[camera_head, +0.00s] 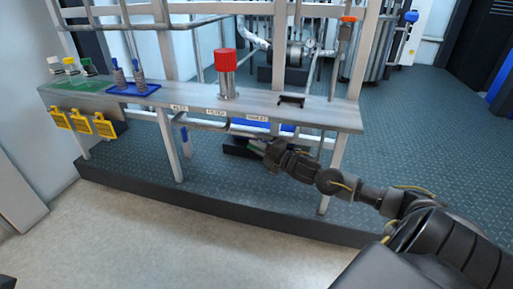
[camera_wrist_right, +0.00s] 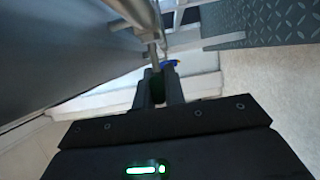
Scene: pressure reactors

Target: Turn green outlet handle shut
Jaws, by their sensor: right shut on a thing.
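My right gripper (camera_head: 262,147) reaches in under the front edge of the grey shelf, below its white labels. In the right wrist view, its two dark fingers (camera_wrist_right: 160,88) are closed around a dark green piece (camera_wrist_right: 157,82), which looks like the green outlet handle. The fingers hide most of it. A metal pipe and thin stem (camera_wrist_right: 152,54) run just beyond the fingertips. The handle's exact angle cannot be told. My left gripper is not in view.
A blue handle (camera_head: 184,139) hangs under the shelf (camera_head: 190,103) to the left; blue also shows past the fingers. Legs and rails frame the space below.

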